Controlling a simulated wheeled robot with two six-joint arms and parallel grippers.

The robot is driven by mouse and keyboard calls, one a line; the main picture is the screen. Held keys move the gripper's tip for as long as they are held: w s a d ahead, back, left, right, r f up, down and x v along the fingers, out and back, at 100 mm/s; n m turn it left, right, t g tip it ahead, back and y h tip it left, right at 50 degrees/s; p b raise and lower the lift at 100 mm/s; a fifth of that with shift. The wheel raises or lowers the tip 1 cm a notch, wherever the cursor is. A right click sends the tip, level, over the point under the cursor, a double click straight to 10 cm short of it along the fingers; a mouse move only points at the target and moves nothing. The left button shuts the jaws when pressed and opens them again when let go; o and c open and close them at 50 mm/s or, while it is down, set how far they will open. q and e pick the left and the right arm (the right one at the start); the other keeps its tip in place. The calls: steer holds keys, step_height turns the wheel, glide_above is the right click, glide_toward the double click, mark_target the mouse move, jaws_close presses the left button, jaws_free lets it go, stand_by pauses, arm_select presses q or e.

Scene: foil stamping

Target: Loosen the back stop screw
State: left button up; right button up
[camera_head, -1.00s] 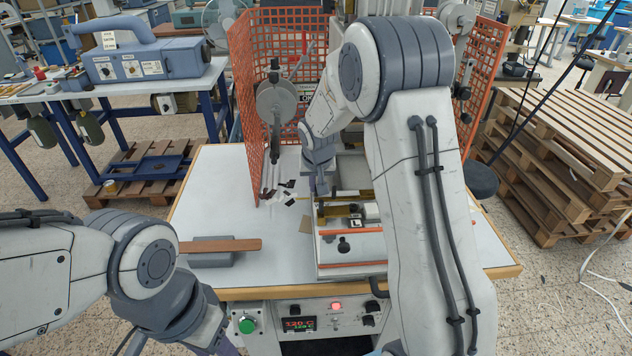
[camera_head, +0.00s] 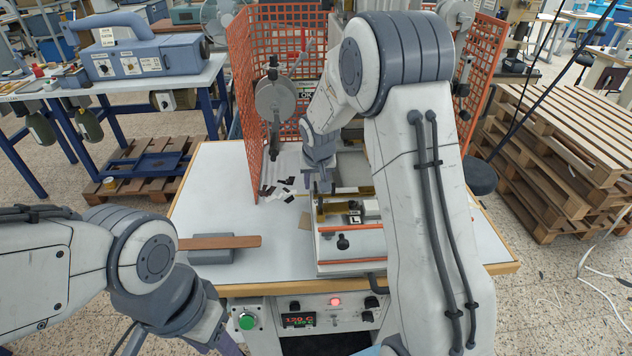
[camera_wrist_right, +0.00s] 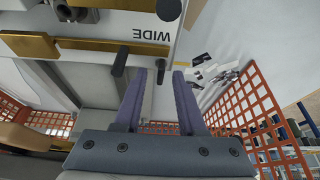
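The stamping press's fixture (camera_head: 350,245) stands on the white table, with orange strips, brass bars and small black knobs. In the right wrist view its pale plate carries the word WIDE, with brass bars (camera_wrist_right: 115,46) beside it and black screws (camera_wrist_right: 120,60) and (camera_wrist_right: 168,9). Which of them is the back stop screw I cannot tell for sure. My left gripper (camera_head: 222,342) is partly cut off at the bottom edge.
An orange mesh guard (camera_head: 252,110) surrounds the back of the press. Foil scraps (camera_head: 280,190) lie left of the fixture. A brown bar on a grey block (camera_head: 212,255) lies at the table's front left. The control panel (camera_head: 325,318) is below the front edge.

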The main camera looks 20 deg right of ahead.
steer(key=b+v, duration=0.2)
steer(key=v, duration=0.8)
steer(key=shift+s+r, duration=0.15)
steer(key=shift+r, duration=0.05)
